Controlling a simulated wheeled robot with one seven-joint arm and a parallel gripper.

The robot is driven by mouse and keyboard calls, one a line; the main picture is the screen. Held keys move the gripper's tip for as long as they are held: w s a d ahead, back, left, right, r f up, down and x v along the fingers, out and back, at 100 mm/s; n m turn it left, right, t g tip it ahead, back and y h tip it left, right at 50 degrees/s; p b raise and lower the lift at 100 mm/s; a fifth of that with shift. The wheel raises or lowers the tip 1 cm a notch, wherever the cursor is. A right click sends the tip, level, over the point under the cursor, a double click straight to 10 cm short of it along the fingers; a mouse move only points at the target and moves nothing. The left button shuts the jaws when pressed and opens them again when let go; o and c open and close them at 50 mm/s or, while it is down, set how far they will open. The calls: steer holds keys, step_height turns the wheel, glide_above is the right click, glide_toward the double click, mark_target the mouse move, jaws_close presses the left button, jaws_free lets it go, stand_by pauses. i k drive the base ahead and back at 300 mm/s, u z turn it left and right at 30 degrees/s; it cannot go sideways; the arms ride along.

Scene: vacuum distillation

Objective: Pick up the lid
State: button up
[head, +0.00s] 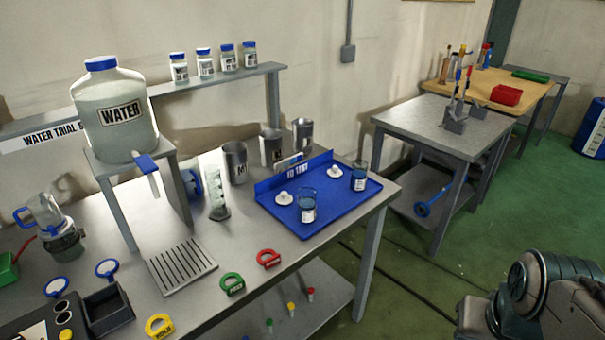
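Two small white lids with knobs lie on the blue tray (345,208) on the workbench. The nearer lid (284,198) is left of a glass beaker (307,212) with a blue rim and a label. The farther lid (334,172) is left of a second blue-rimmed beaker (359,182). Both beakers appear uncovered. Part of my arm shows at the bottom right, well apart from the tray. My gripper is not in view.
A graduated cylinder (217,200) and a water tank (116,118) on a stand are to the left. Coloured rings (232,284) lie near the front edge.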

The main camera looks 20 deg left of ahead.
mark_target(282, 199)
steer(key=u, duration=0.65)
steer(key=i, duration=1.05)
steer(key=u, duration=0.8)
